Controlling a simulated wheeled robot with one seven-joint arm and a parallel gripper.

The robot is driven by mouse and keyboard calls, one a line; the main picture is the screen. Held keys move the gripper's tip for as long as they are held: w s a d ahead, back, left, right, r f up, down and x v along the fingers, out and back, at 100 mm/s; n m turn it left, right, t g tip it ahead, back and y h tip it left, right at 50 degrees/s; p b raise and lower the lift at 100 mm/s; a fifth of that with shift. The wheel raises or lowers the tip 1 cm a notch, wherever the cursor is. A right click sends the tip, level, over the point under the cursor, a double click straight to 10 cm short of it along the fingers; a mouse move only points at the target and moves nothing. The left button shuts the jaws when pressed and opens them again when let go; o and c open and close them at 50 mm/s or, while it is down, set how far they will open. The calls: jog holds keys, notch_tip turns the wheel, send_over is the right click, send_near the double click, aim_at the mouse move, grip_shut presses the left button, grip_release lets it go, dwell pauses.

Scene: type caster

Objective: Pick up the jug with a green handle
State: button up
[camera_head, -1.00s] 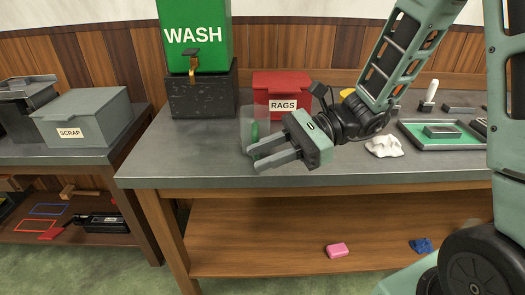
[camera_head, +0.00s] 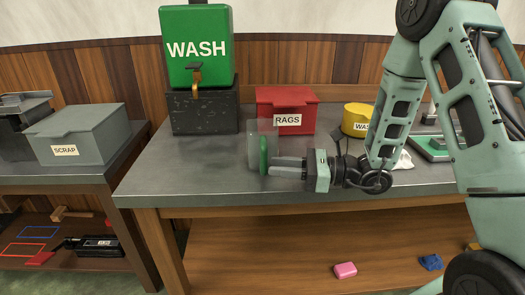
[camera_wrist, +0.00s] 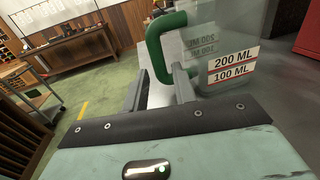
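The clear jug (camera_head: 254,143) stands upright on the grey workbench (camera_head: 215,178). Its green handle (camera_head: 264,156) faces my gripper. In the wrist view, the jug (camera_wrist: 225,55) shows 200 ML and 100 ML labels, and the green handle (camera_wrist: 153,50) lies just ahead of the fingertips, roughly in line with the gap. My gripper (camera_head: 271,166) points left, low over the bench, with its fingertips close to the handle. Its two fingers (camera_wrist: 160,78) are apart and nothing is held between them. I cannot tell whether a finger touches the handle.
A red RAGS box (camera_head: 286,106) stands behind the jug, and the green WASH tank (camera_head: 196,45) on its black block is at back left. A yellow tub (camera_head: 356,119) is behind my arm. The bench is clear left of the jug.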

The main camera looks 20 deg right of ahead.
jog(key=x, duration=0.6)
jog(key=shift+a, duration=0.1)
grip_shut()
jog(key=shift+r, duration=0.1)
